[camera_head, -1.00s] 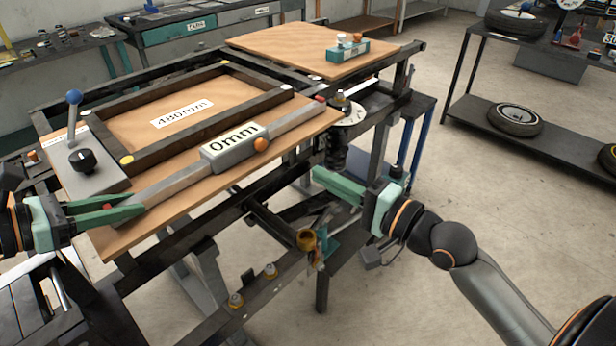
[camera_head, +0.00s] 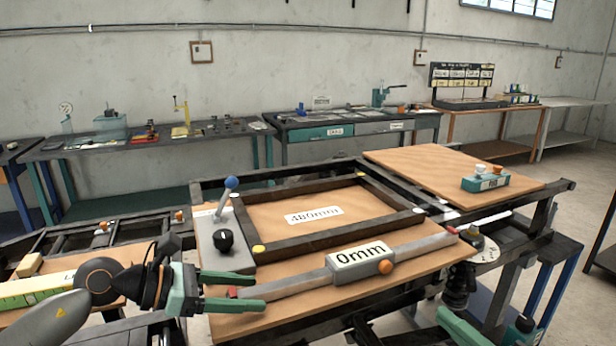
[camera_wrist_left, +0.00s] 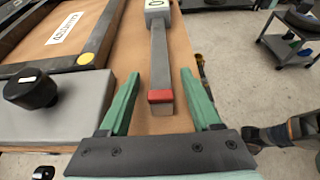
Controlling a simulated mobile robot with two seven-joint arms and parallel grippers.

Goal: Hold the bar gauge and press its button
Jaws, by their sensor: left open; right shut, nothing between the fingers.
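My left gripper (camera_head: 266,292) is open around the gauge's left end. In the left wrist view the red end (camera_wrist_left: 161,96) lies between the two spread green fingers of my left gripper (camera_wrist_left: 160,76), with gaps on both sides. My right gripper (camera_head: 455,322) shows only in part at the bottom edge, shut and empty, to the right of and below the button.
A dark frame (camera_head: 335,237) labelled 480mm lies behind the gauge. A plate with a black knob (camera_head: 222,240) and blue-tipped lever (camera_head: 230,184) stands close behind my left gripper. A round dial (camera_head: 486,252) is near the gauge's right end. A teal box (camera_head: 486,182) sits further back.

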